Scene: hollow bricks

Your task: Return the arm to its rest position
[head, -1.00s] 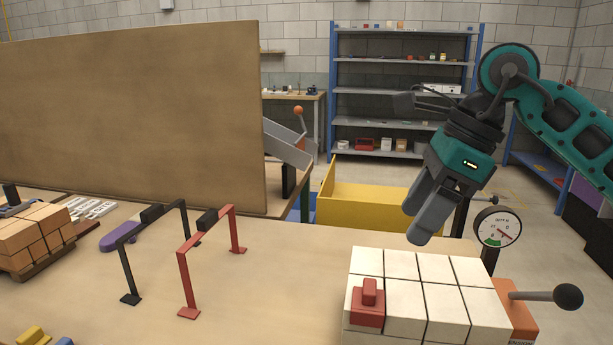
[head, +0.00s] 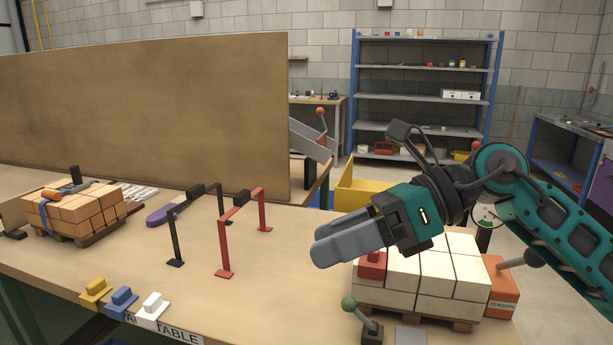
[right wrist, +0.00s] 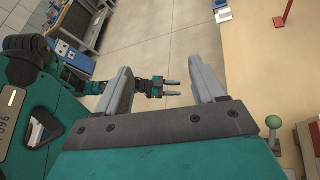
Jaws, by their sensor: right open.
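My right gripper (head: 345,238) is in the head view, in front of and above the white brick stack. Its fingers point left and it is empty. In the right wrist view its two grey fingers (right wrist: 165,88) stand wide apart with nothing between them. The right arm comes in from the right edge of the head view. My left gripper is not in the head view; another teal arm with a small gripper (right wrist: 170,88) shows below in the right wrist view, between the fingers, its jaws apart.
A white brick stack (head: 435,275) with a red block (head: 372,266) stands under the right gripper. A green-knobbed lever (head: 370,325) is at the table's front. Red (head: 238,215) and black (head: 175,235) frames stand left of it. A tall brown panel (head: 140,125) stands behind.

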